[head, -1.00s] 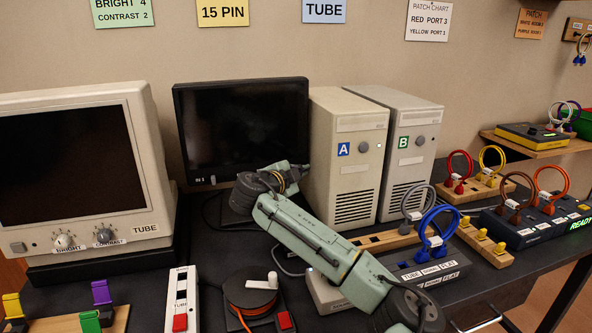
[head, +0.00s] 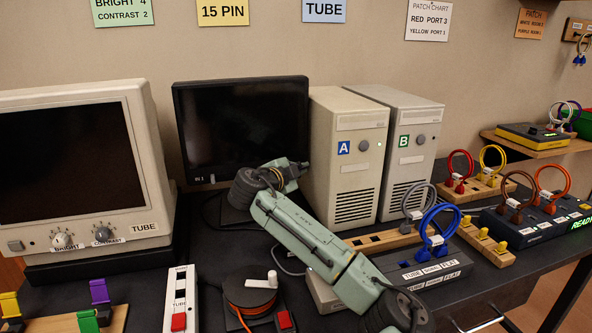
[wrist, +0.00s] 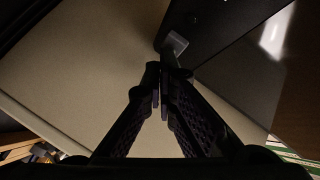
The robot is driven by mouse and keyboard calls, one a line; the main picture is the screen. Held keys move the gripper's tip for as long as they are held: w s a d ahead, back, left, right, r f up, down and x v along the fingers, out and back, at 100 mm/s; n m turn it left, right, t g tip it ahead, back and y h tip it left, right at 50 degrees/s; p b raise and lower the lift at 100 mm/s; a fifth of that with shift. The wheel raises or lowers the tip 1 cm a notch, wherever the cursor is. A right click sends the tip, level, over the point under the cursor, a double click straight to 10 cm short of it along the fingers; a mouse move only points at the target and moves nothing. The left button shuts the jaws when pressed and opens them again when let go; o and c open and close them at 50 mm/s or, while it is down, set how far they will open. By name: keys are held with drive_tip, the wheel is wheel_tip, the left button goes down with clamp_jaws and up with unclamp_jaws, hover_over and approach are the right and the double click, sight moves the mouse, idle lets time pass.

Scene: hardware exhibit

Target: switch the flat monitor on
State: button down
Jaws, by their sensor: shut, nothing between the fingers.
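The flat monitor (head: 240,128) stands behind my arm in the head view, with a black bezel and a dark screen. My gripper (wrist: 163,98) is shut and empty in the wrist view. Its fingertips point at a small grey block (wrist: 175,43) on a dark surface and look very close to it; I cannot tell whether they touch. In the head view my wrist is in front of the monitor's lower right corner, beside tower A (head: 346,165). The fingertips are hard to make out there.
A beige tube monitor (head: 75,165) stands at the left. Tower B (head: 410,150) stands right of tower A. A switch box (head: 430,272) with a blue cable loop, an orange cord reel (head: 250,292) and a white switch strip (head: 180,290) lie in front.

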drive_tip(key=shift+w+a, duration=0.1)
drive_tip(key=shift+w, duration=0.05)
idle(0.4)
drive_tip(key=shift+s+d+b, duration=0.25)
drive_tip(key=shift+s+b, duration=0.35)
drive_tip(key=shift+b, duration=0.15)
